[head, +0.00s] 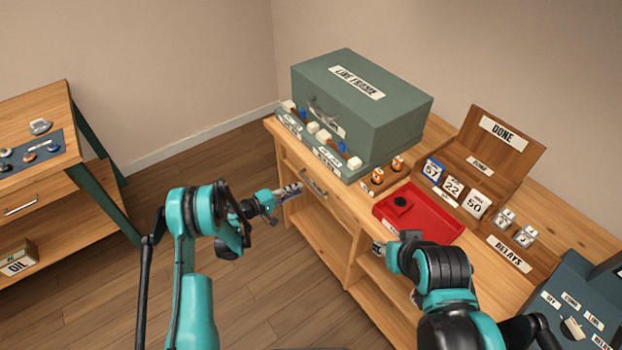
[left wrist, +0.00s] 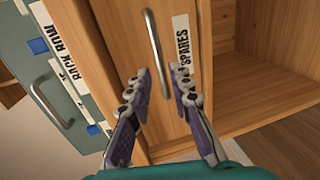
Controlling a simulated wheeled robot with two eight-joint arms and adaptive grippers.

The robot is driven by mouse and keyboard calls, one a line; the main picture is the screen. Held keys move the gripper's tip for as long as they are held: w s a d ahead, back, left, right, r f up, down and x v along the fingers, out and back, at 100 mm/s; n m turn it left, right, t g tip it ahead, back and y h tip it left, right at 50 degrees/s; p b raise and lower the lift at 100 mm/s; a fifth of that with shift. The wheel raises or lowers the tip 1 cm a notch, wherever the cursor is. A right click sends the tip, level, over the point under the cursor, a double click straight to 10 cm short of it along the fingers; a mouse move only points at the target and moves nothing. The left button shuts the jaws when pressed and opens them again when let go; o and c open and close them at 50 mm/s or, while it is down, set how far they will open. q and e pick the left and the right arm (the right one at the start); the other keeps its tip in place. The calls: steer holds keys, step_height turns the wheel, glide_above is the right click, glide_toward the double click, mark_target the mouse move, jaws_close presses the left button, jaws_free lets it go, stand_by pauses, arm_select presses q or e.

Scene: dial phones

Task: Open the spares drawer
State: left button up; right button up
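The spares drawer (left wrist: 178,25) is a wooden front under the bench top, with a metal bar handle (left wrist: 157,45) and a white label reading SPARES (left wrist: 181,60). It looks shut. Its handle also shows in the head view (head: 313,182). My left gripper (left wrist: 160,95) is open, with its two fingers spread on either side of the handle's line, close to the drawer front. In the head view the left gripper (head: 290,191) is just left of the handle. I cannot tell whether it touches. My right arm shows at the lower right, but its fingertips are hidden.
The grey-green LINE FRAME box (head: 362,95) stands on the bench above the drawer. A red tray (head: 440,228), a DONE rack (head: 503,132) and a grey control box (head: 577,300) are further right. Open shelves lie below. Another workbench (head: 45,108) stands at left, with bare floor between.

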mark_target(311, 183)
arm_select(q)
steer(key=b+x, duration=0.2)
steer(key=x, duration=0.5)
steer(key=shift+w+d, duration=0.1)
steer(key=shift+d, duration=0.15)
steer(key=shift+c, duration=0.3)
jaws_close()
